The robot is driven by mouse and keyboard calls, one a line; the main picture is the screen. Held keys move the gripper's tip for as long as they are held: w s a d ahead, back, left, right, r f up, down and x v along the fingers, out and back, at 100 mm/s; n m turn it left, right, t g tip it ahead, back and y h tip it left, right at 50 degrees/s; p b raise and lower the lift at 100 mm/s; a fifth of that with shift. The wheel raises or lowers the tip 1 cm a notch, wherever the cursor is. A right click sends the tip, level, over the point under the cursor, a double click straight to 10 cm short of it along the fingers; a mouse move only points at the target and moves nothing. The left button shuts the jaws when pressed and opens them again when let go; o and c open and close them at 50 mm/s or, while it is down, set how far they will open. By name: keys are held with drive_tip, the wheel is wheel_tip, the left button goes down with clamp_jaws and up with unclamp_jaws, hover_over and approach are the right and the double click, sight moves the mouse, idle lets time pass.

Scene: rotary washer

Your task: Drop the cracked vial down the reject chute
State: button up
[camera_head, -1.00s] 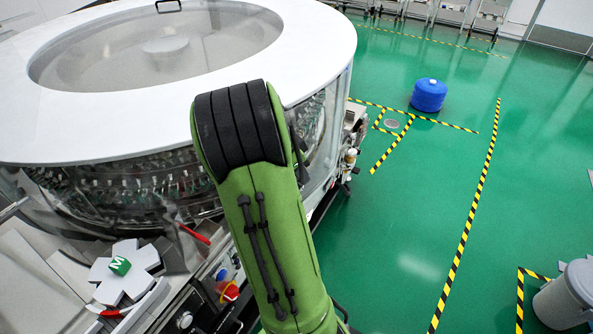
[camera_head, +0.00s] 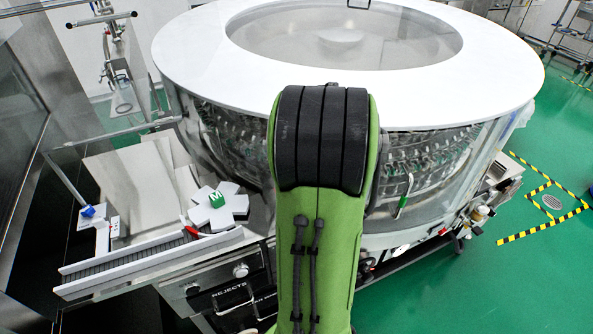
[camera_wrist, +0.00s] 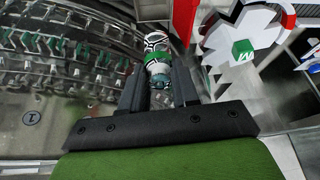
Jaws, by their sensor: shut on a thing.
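In the wrist view my gripper (camera_wrist: 160,75) is shut on a small clear vial (camera_wrist: 157,66) with a green band. Dark crack-like lines show on its upper part. In the head view my green arm hides the gripper and the vial. A front panel labelled REJECTS (camera_head: 231,291) is at the lower middle of the head view, left of my arm. The chute's opening cannot be made out clearly.
The large round washer (camera_head: 420,105) fills the middle. A white star wheel (camera_head: 237,203) with a green M block (camera_head: 216,200) sits beside a conveyor (camera_head: 130,262) on the left. Its wheel also shows in the wrist view (camera_wrist: 270,30).

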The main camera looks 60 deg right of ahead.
drive_tip(key=shift+f+b, duration=3.4)
drive_tip(key=shift+f, duration=0.9)
drive_tip(key=shift+r, duration=0.1)
drive_tip(key=o, duration=1.1)
drive_tip(key=shift+c, duration=0.2)
drive_tip(key=p+v, duration=0.4)
drive_tip(key=v, duration=1.1)
drive_tip(key=shift+s+r, duration=0.2)
drive_tip(key=shift+r, duration=0.15)
